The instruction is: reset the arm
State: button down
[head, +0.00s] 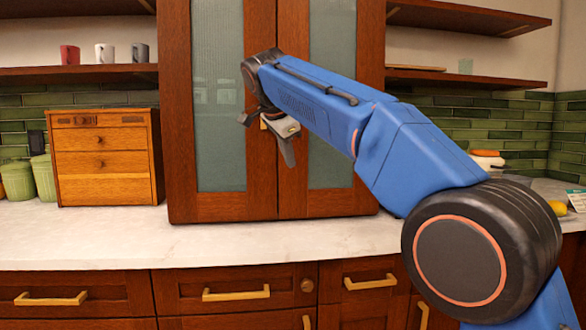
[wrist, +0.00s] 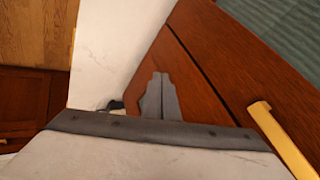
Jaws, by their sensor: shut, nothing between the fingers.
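My blue arm reaches up and to the left across the head view. My gripper (head: 288,158) is in front of the tall wooden cabinet (head: 222,207) with two frosted glass doors, near the line where the doors meet. In the wrist view the two grey fingers of my gripper (wrist: 158,97) are together, with nothing between them. The cabinet's wooden door fills the right of the wrist view, with a yellow handle (wrist: 280,138) close by the gripper. In the head view the wrist largely hides the cabinet handles.
The white marble counter (head: 90,243) is clear in front of the cabinet. A small wooden drawer box (head: 103,163) and green canisters (head: 44,176) stand at left. Cups (head: 104,54) sit on the upper left shelf. Drawers with brass handles (head: 236,293) lie below the counter.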

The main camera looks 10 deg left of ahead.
jog(key=s+d+n, duration=0.2)
jog(key=s+d, duration=0.1)
jog(key=d, duration=0.6)
jog(key=s+d+n, duration=0.1)
jog(key=s+d, duration=0.1)
jog(key=d, duration=0.6)
jog(key=s+d+f+n+g, duration=0.1)
jog(key=s+d+f+n, duration=0.1)
jog(key=s+d+f, duration=0.35)
jog(key=s+d+f+n+g, duration=0.1)
jog(key=s+d+f, duration=0.2)
jog(key=d, duration=0.5)
jog(key=s+d+f+n, duration=0.1)
jog(key=s+d+f, duration=0.3)
jog(key=s+f, duration=0.5)
jog(key=s+d+f+n, duration=0.2)
jog(key=s+d+f, duration=0.3)
jog(key=s+f, duration=0.4)
jog(key=s+d+f+n+y, duration=0.1)
jog(key=s+d+f, duration=0.4)
jog(key=s+f, duration=0.4)
notch_tip(320, 180, down, 3)
jog(key=shift+n, duration=0.3)
jog(key=shift+d, duration=0.1)
